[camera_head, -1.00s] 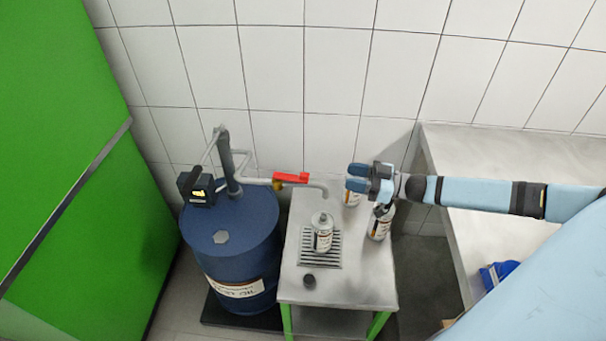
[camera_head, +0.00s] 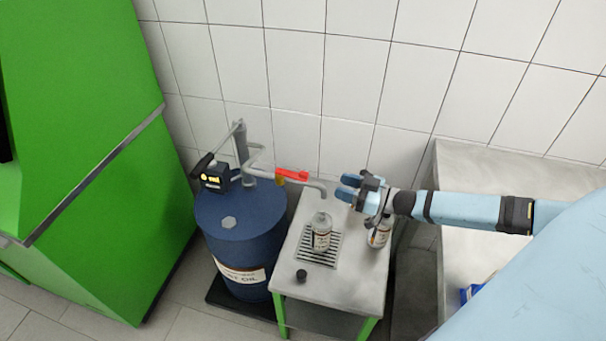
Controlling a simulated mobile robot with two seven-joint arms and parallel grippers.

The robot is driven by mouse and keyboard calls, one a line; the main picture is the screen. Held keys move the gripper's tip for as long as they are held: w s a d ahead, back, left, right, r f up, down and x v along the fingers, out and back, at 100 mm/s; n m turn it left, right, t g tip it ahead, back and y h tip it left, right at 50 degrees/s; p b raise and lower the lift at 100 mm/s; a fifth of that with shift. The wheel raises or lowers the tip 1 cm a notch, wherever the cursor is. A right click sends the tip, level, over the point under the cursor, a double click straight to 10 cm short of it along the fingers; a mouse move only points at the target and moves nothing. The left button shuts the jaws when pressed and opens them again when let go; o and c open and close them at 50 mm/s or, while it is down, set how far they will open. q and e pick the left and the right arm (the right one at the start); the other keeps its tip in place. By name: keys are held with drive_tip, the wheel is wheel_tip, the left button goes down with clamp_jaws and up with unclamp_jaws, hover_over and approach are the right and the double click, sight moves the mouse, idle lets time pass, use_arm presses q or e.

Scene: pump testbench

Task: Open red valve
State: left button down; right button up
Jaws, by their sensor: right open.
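The red valve (camera_head: 293,175) is a red lever handle on the grey pipe that runs from the blue barrel's pump to a downturned spout. The lever lies roughly along the pipe. My right gripper (camera_head: 346,188) comes in from the right, open and empty. Its fingers point left toward the valve, with a gap between them and the lever. They appear near the spout end, above the small table. My left gripper is not in view.
A blue oil barrel (camera_head: 240,235) carries a black meter (camera_head: 214,178). A bottle (camera_head: 321,231) stands on the table's grate below the spout. Another bottle (camera_head: 379,232) stands under my gripper. A black cap (camera_head: 301,275) lies at the table's front. A green cabinet (camera_head: 85,130) fills the left.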

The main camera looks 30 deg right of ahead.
sight(308, 176)
drive_tip(key=p+x, duration=0.1)
drive_tip(key=x, duration=1.1)
drive_tip(key=shift+c, duration=0.4)
clamp_jaws()
drive_tip(key=shift+d, duration=0.1)
